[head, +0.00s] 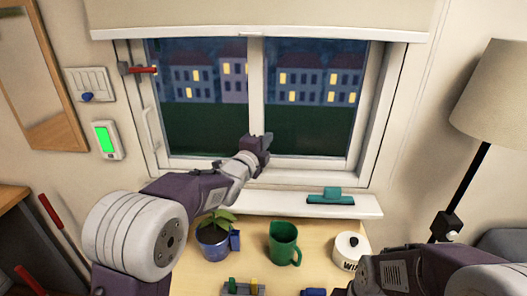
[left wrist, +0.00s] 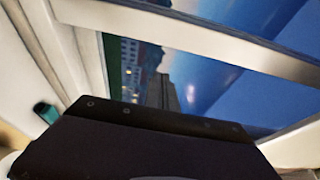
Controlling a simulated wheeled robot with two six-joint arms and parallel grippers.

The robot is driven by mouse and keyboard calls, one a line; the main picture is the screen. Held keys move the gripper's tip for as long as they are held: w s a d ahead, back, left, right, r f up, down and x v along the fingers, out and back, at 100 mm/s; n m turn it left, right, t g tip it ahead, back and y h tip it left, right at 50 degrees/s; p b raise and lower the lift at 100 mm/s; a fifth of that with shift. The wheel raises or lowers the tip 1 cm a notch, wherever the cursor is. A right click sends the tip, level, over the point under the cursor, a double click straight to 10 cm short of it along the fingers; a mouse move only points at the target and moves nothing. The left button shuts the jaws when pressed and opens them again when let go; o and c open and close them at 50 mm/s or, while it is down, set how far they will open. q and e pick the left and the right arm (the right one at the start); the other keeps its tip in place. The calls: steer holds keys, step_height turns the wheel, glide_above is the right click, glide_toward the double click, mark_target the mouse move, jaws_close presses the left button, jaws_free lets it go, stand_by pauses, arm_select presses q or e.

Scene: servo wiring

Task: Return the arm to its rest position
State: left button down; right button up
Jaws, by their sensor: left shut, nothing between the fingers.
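My left arm reaches from the left across the table toward the window. Its gripper (head: 262,138) is shut and empty, in front of the window's middle post, a little above the lower frame. In the left wrist view, the dark gripper body (left wrist: 150,150) fills the lower part, with window frame and blue panes beyond it. My right arm comes in at the bottom right, low over the table edge; its gripper does not show.
The window sill (head: 270,204) bears a teal block-like item (head: 331,197). On the table stand a potted plant (head: 213,238), a green mug (head: 283,243) and a white round container (head: 350,247). A lamp (head: 495,100) is at right. A wall device with a green screen (head: 107,139) hangs left.

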arm_select(q)
steer(key=s+a+r, duration=0.2)
steer(key=s+a, duration=0.1)
steer(key=s, duration=0.1)
steer(key=s+a+f+n+g+y+p, duration=0.1)
steer(key=s+a+f+n+g+y, duration=0.15)
steer(key=f, duration=0.25)
steer(key=s+a+f+n+g+y, duration=0.1)
steer(key=s+a+f+n+g, duration=0.1)
steer(key=s+a+f+n, duration=0.3)
steer(key=s+a+f+n+g+y+p, duration=0.1)
steer(key=s+f+n+g+y, duration=0.15)
steer(key=f, duration=0.35)
steer(key=s+a+f+n+g, duration=0.1)
steer(key=s+f+n+g, duration=0.3)
steer(key=s, duration=0.7)
steer(key=s+f+n+g, duration=0.4)
steer(key=s+f+n, duration=0.4)
steer(key=s+f, duration=0.2)
steer(key=shift+s+a+g, duration=0.4)
steer(key=shift+s, duration=0.1)
